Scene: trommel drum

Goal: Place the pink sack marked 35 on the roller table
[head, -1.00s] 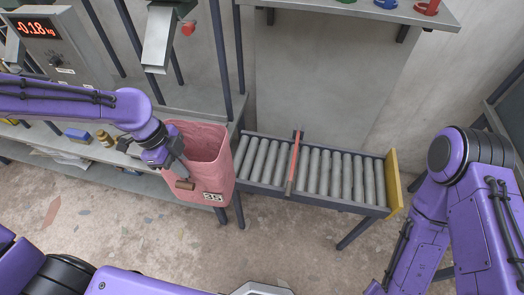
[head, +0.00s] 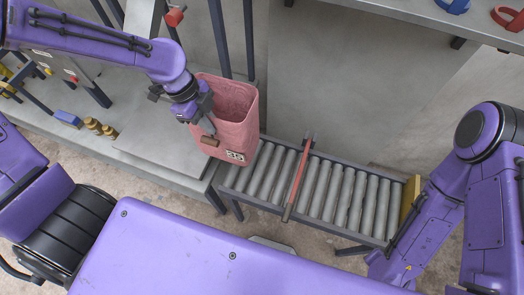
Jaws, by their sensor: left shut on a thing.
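The pink sack (head: 238,112) marked 35 is open-topped and roughly upright, with its number label low on the front. My left gripper (head: 204,128) is shut on the brown handle (head: 209,141) at the sack's front left. The roller table (head: 345,200) has grey rollers and runs to the right from below the sack. The sack's lower end overlaps the table's left end in the head view; I cannot tell whether it touches the rollers. My right arm shows at the right, but its gripper is out of view.
A red bar (head: 298,182) crosses the rollers. A yellow end plate (head: 410,199) closes the table's right end. Left of the sack is a grey bench (head: 160,150) with a blue block (head: 67,119) and brass weights (head: 98,127). A shelf with coloured rings is at upper right.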

